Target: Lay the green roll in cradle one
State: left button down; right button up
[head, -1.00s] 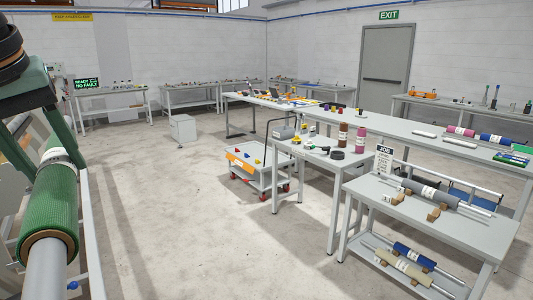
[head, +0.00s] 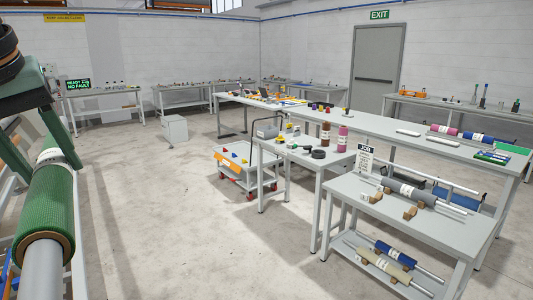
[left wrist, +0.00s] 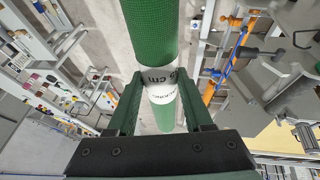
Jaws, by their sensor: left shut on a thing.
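The green roll (head: 46,205) is a ribbed green sleeve with a white printed band and a grey core, at the left edge of the head view. My left gripper (head: 50,158) is shut around it at the band. The left wrist view also shows the green roll (left wrist: 152,30) between both fingers. A low bench (head: 452,222) at the right carries a grey roll (head: 410,190) on wooden supports. Wooden blocks (head: 411,213) show in front of that roll, seemingly empty. I cannot read which cradle is one. My right gripper is not in view.
A JOB sign (head: 365,158) stands at that bench's back left. Its lower shelf holds a blue roll (head: 396,254) and a beige roll (head: 385,264). A side table (head: 300,155) and a trolley (head: 240,172) stand further back. Open floor (head: 190,220) lies between.

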pick_arm(q)
jog(key=shift+d, duration=0.45)
jog(key=shift+s+a+f, duration=0.1)
jog(key=shift+a+f, duration=0.1)
jog(key=shift+a, duration=0.1)
jog(key=s+a+f+b, duration=0.2)
jog(key=a+f, duration=1.2)
notch_tip(320, 180, down, 10)
jog(key=w+d, duration=0.1)
jog(key=shift+m, duration=0.4)
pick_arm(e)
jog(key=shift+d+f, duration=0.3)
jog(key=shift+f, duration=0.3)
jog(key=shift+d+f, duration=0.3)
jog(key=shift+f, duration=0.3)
pick_arm(q)
jog(key=shift+d, duration=0.15)
